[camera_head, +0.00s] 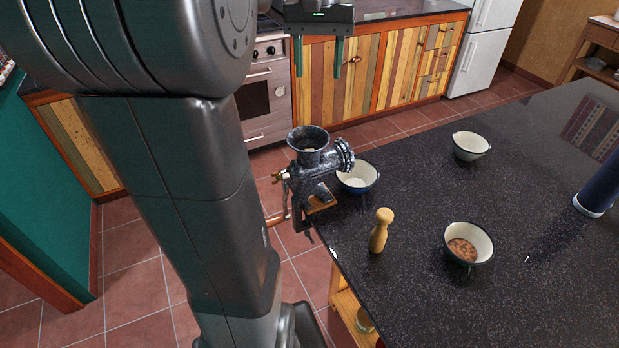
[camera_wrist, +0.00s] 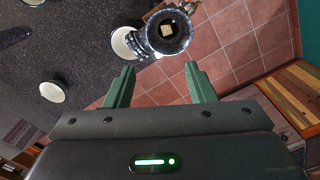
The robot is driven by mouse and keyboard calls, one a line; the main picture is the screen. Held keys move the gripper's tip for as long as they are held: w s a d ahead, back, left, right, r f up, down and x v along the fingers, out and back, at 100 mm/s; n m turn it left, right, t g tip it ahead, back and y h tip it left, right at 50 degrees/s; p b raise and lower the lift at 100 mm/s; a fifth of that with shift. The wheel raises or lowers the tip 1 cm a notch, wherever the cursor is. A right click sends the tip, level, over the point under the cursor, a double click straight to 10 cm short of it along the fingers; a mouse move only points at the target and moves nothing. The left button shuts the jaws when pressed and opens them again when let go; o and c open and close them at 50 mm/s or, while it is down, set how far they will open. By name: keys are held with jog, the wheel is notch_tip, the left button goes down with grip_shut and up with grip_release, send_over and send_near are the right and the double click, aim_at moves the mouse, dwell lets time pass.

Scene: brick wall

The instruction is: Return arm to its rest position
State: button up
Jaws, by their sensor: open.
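My gripper (camera_head: 319,57) is at the top of the head view, its two green fingers pointing down and apart, with nothing between them. The wrist view also shows my gripper (camera_wrist: 159,88) open and empty. It is above and apart from a dark metal meat grinder (camera_head: 309,160), which is fixed at the counter's left edge. In the wrist view the grinder (camera_wrist: 167,32) lies beyond the fingertips, with a small pale piece in its hopper. My arm's large grey links cover much of the left of the head view.
The dark counter (camera_head: 400,285) holds a white bowl (camera_head: 470,147), a blue-sided bowl (camera_head: 358,178) beside the grinder, a bowl with brown contents (camera_head: 467,244), a wooden pestle-like piece (camera_head: 380,230) and a dark blue cylinder (camera_head: 600,186). Cabinets and an oven (camera_head: 262,95) stand behind.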

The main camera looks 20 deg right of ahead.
dwell(0.4)
notch_tip(320, 180, down, 10)
jog(key=p, duration=0.3)
jog(key=shift+p, duration=0.4)
dwell(0.5)
